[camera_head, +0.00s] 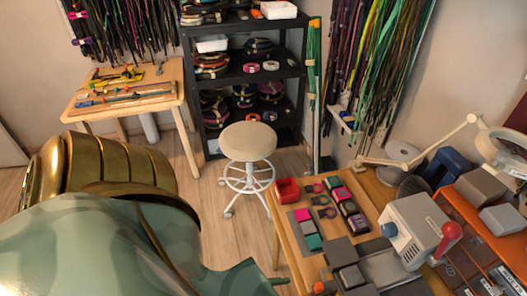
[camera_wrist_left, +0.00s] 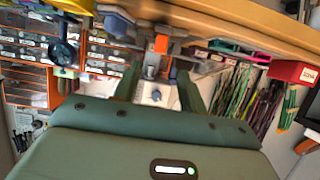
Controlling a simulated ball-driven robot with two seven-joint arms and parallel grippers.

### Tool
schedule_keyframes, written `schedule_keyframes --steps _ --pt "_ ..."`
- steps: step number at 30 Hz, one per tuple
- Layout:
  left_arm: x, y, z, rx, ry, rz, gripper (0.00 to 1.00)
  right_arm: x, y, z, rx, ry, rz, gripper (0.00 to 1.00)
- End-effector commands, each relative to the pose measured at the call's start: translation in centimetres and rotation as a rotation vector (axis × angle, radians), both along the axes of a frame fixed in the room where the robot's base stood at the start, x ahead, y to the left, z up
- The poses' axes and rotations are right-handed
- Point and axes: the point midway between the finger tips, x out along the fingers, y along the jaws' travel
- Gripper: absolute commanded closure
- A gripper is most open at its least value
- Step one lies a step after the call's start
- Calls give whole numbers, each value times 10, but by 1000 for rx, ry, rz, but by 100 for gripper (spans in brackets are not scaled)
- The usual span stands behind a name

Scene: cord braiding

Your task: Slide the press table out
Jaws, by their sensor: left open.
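The press (camera_head: 412,232) is a pale grey box with a blue knob and a red ball lever on the workbench at the right of the head view. Flat grey plates (camera_head: 388,268) lie before it; I cannot tell which is the press table. A small orange piece (camera_head: 318,288) shows at their near left end. The wrist view, upside down, shows an orange piece (camera_wrist_left: 161,44) beyond my fingertips and a whitish body, probably the press (camera_wrist_left: 155,93), between the fingers. My left gripper (camera_wrist_left: 158,80) is open and appears empty. My right gripper is in neither view.
The wooden workbench (camera_head: 284,226) carries a red box (camera_head: 287,190), several coloured blocks (camera_head: 345,203), an orange drawer cabinet (camera_head: 450,205) and a lamp (camera_head: 468,130). A stool (camera_head: 248,142) stands left of it. The floor between stool and bench is clear.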

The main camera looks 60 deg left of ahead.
Motion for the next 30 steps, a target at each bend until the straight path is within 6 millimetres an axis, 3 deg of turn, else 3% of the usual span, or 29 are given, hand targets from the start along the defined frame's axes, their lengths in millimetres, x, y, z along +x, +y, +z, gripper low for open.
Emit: schedule_keyframes --steps 4,9,30 --pt "-28 10 12 0 2 0 58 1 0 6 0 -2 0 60" --pt "-44 16 19 0 0 1 58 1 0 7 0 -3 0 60" --pt "-46 17 20 -1 0 1 58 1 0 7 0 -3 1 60"
